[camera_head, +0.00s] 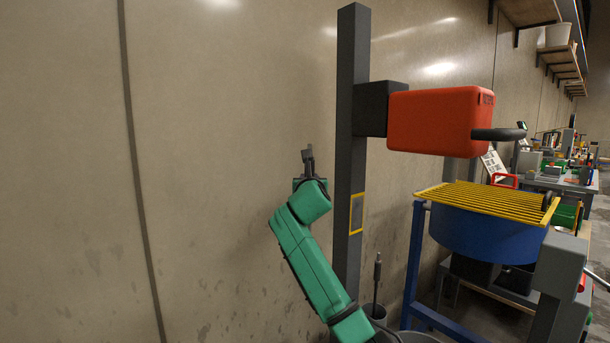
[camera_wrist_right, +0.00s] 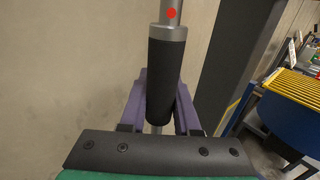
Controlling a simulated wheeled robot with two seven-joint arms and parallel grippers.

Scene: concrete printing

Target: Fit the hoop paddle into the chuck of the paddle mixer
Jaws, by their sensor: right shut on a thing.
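My right gripper (camera_head: 307,172) is raised left of the grey column of the paddle mixer. In the right wrist view its purple jaws (camera_wrist_right: 160,105) are shut on the black sleeve of a silver shaft (camera_wrist_right: 167,75) with a red dot. I take this as the hoop paddle; its hoop is not visible. The shaft stands nearly upright between the jaws. The red mixer head (camera_head: 438,120) is on a black bracket to the right of the gripper, apart from it. I cannot make out the chuck. My left gripper is not in view.
The grey column (camera_head: 352,120) stands between gripper and mixer head. A blue pan (camera_head: 480,235) with a yellow grate (camera_head: 485,200) sits below the head. Another black-sleeved rod (camera_head: 377,275) stands in a grey container at the column's foot. The wall at left is bare.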

